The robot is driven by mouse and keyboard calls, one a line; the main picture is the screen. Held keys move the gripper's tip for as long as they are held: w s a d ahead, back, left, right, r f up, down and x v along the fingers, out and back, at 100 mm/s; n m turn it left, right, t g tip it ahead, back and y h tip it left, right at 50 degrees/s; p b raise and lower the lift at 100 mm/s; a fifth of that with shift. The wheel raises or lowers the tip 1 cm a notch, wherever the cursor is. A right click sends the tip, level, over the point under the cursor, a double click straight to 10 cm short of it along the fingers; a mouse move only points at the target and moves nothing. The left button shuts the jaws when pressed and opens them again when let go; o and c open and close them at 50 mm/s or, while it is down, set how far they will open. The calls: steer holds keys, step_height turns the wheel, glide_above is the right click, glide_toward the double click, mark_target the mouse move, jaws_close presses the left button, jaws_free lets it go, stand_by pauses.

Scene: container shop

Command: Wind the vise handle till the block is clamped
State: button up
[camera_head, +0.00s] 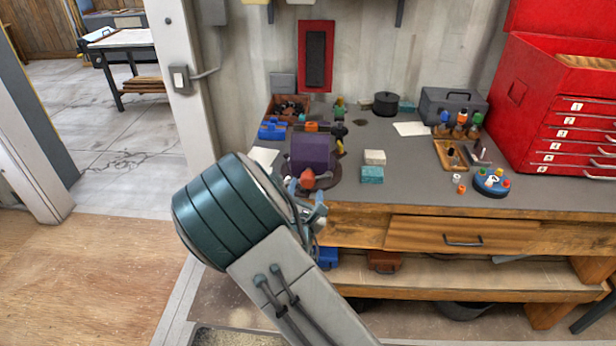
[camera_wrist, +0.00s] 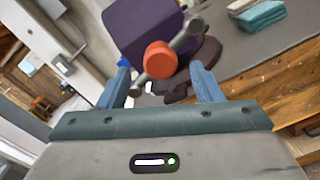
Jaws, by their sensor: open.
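The vise has a purple body (camera_head: 312,150) on a dark round base, near the front left of the workbench. In the wrist view, the purple body (camera_wrist: 145,28) fills the upper middle. The vise handle (camera_wrist: 184,37) is a grey bar running slantwise through an orange-red hub (camera_wrist: 160,61). The hub also shows in the head view (camera_head: 307,178). My gripper (camera_wrist: 160,82) is open, its blue fingers on either side of the hub and the bar's lower end. I cannot tell whether they touch the bar. I cannot make out a block in the jaws, which are mostly hidden behind the purple body.
Folded white (camera_head: 374,157) and teal (camera_head: 372,175) cloths lie right of the vise. A blue bin (camera_head: 272,130) is behind it on the left. A wooden tray (camera_head: 455,156), a grey toolbox (camera_head: 450,107) and a red tool chest (camera_head: 550,125) stand farther right. The bench middle is mostly clear.

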mark_target(307, 184)
steer(key=shift+w+d+p, duration=0.15)
steer(key=shift+w+p, duration=0.3)
steer(key=shift+w, duration=2.25)
steer(key=c, duration=1)
